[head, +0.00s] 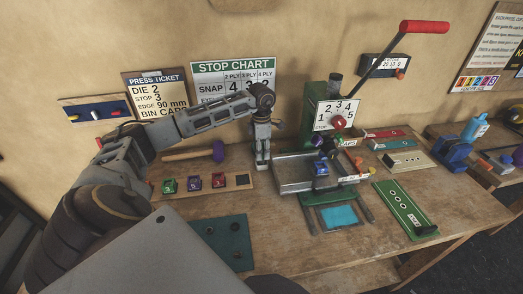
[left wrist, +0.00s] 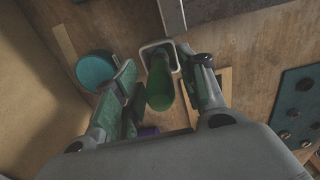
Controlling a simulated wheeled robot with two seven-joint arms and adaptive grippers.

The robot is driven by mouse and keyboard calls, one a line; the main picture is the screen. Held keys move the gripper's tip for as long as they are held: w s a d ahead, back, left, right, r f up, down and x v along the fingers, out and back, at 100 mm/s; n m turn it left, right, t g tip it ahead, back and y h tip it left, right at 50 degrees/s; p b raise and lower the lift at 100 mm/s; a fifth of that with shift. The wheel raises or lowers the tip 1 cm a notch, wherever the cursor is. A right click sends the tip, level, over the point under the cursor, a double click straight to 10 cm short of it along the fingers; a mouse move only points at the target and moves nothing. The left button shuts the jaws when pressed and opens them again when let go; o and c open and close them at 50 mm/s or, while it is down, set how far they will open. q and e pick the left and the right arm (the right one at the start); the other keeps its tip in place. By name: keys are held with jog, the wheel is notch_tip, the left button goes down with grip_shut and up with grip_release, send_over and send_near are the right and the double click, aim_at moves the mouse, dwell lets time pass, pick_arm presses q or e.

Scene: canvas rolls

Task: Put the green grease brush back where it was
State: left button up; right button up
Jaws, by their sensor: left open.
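The green grease brush (left wrist: 159,88) shows in the left wrist view as a green handle pointing up toward the camera. Its far end is inside a small white-rimmed square holder (left wrist: 145,55). My left gripper (left wrist: 165,72) is open, with one finger on each side of the handle; I see gaps between handle and fingers. In the head view my left gripper (head: 262,158) points down at the back of the bench, left of the green press, and hides most of the brush and holder. My right gripper is in neither view.
A purple-headed mallet (head: 218,151) lies left of the gripper, behind a wooden strip (head: 243,181) with small coloured blocks. The green press (head: 310,125) and its metal tray (head: 292,176) stand close on the right. A teal round object (left wrist: 95,69) is beside the left finger.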

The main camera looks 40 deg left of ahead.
pick_arm(q)
jog(key=shift+r, duration=0.1)
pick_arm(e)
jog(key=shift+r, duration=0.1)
pick_arm(q)
notch_tip(320, 180, up, 10)
jog(key=shift+r+b, duration=0.15)
jog(key=shift+b, duration=0.35)
jog(key=shift+r, duration=0.85)
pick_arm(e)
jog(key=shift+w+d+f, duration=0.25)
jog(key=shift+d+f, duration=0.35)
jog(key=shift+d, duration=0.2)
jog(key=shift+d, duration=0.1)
